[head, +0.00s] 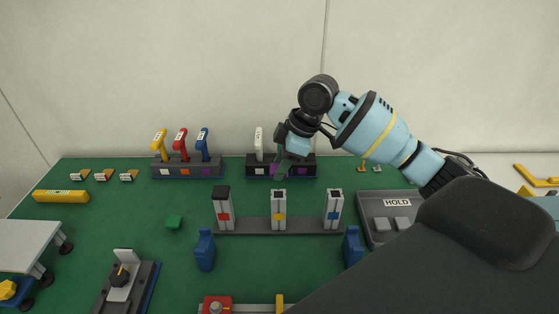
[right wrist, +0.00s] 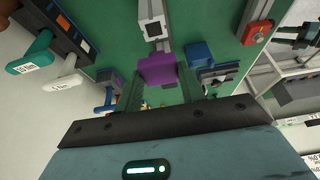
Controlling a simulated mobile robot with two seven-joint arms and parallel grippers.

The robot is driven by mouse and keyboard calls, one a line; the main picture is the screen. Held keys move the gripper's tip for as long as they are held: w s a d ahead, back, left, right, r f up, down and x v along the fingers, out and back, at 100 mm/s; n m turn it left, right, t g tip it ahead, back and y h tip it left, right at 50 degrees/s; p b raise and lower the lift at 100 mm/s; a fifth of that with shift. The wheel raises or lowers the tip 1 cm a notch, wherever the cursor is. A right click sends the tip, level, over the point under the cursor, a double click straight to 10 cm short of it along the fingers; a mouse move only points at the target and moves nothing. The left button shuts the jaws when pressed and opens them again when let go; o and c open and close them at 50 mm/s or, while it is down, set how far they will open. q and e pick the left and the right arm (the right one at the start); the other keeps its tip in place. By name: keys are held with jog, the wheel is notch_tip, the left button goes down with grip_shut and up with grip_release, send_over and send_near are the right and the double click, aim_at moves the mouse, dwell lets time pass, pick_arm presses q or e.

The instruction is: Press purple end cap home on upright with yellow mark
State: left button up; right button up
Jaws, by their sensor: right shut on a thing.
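The purple end cap (right wrist: 158,70) is a small block between the fingertips of my right gripper (right wrist: 160,84) in the right wrist view. In the head view my right gripper (head: 283,166) is above the mat, behind the row of uprights, in front of the middle rack. The upright with yellow mark (head: 278,208) stands in the middle of the row, with a bare open top. The gripper is apart from it. An upright (right wrist: 153,28) shows beyond the cap in the right wrist view; its mark cannot be told there. My left gripper is not in view.
The red-marked upright (head: 222,210) has a dark top; the blue-marked upright (head: 334,210) stands right. Blue clamps (head: 205,250) flank the grey base bar (head: 250,227). Tool racks (head: 187,172) stand behind. A grey HOLD box (head: 390,220) is at right.

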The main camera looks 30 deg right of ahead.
jog(key=shift+w+f+b, duration=0.1)
jog(key=shift+f+b, duration=0.25)
jog(key=shift+f, duration=2.15)
jog(key=shift+f, duration=1.15)
dwell(2.0)
jog(key=o, duration=1)
jog(key=v, duration=0.7)
jog(key=shift+r, duration=0.4)
jog(key=shift+d, duration=0.1)
